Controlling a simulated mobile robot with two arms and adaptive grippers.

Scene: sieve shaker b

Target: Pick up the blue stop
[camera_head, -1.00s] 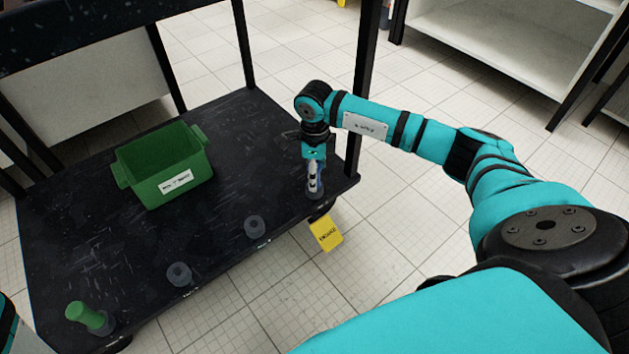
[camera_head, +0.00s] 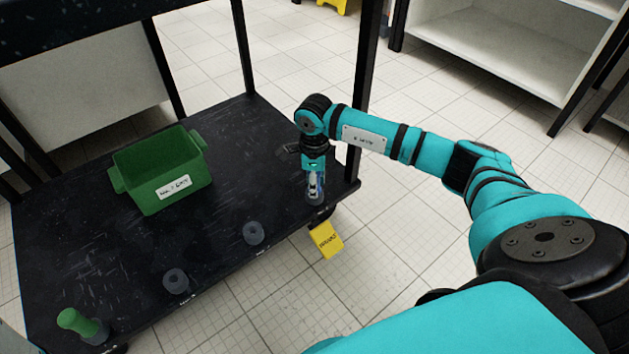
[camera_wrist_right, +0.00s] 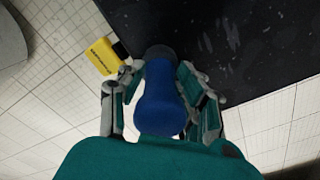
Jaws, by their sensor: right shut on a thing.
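The blue stop (camera_wrist_right: 160,104) stands between the fingers of my right gripper (camera_wrist_right: 161,98) in the right wrist view, with its lower end in a dark round holder (camera_wrist_right: 158,52). In the head view my right gripper (camera_head: 314,187) points down at the right front corner of the black table, shut on the blue stop. Only a little blue shows there beside the fingers. My left gripper is not in view.
A green bin (camera_head: 160,182) with a white label stands on the black table (camera_head: 110,250). Two empty grey holders (camera_head: 253,233) (camera_head: 176,281) and a green stop (camera_head: 82,325) in a holder line the front edge. A yellow tag (camera_head: 326,240) hangs near the right corner. Black posts rise behind.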

